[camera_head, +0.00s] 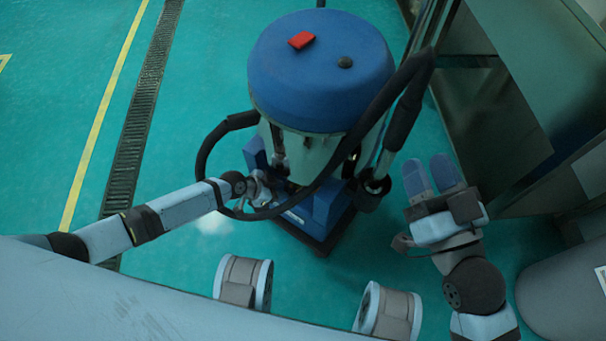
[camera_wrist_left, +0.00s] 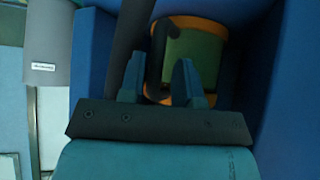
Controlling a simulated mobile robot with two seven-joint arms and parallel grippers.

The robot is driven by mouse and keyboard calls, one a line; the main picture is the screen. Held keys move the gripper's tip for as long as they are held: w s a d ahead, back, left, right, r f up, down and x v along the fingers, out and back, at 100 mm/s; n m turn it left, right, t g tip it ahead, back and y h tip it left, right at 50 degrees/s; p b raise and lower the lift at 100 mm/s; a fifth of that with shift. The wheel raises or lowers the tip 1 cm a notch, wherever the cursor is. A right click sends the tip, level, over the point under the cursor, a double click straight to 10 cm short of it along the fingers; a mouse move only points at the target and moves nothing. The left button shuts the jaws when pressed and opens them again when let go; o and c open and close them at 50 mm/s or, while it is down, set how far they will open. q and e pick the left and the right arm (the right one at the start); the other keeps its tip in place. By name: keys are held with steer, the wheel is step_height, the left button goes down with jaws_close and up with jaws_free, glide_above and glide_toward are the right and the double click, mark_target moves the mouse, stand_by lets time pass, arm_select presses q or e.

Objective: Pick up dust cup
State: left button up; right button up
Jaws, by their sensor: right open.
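The dust cup (camera_wrist_left: 200,47) appears to be the round orange-rimmed vessel with a greenish face in the left wrist view. A dark handle-like bar runs down its left part. My left gripper (camera_wrist_left: 158,80) is open, its two fingers apart in front of the cup and bar; I cannot tell whether they touch. In the head view, my left gripper (camera_head: 268,190) reaches the lower body of the blue-topped machine (camera_head: 322,70), partly hidden by the hose, and the cup cannot be made out. My right gripper (camera_head: 432,178) is open and empty, right of the machine.
A thick black hose (camera_head: 345,150) loops around the machine's front and right side. A red piece (camera_head: 301,40) lies on its lid. Dark cabinets (camera_head: 490,110) stand at the right, with a grey rounded object (camera_head: 565,300) at lower right. Green floor (camera_head: 200,90) is free at the left.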

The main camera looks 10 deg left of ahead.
arm_select(q)
steer(key=b+x, duration=0.1)
steer(key=x, duration=0.2)
steer(key=shift+d+f, duration=0.2)
steer(key=shift+d, duration=0.05)
steer(key=shift+r, duration=0.1)
jaws_close()
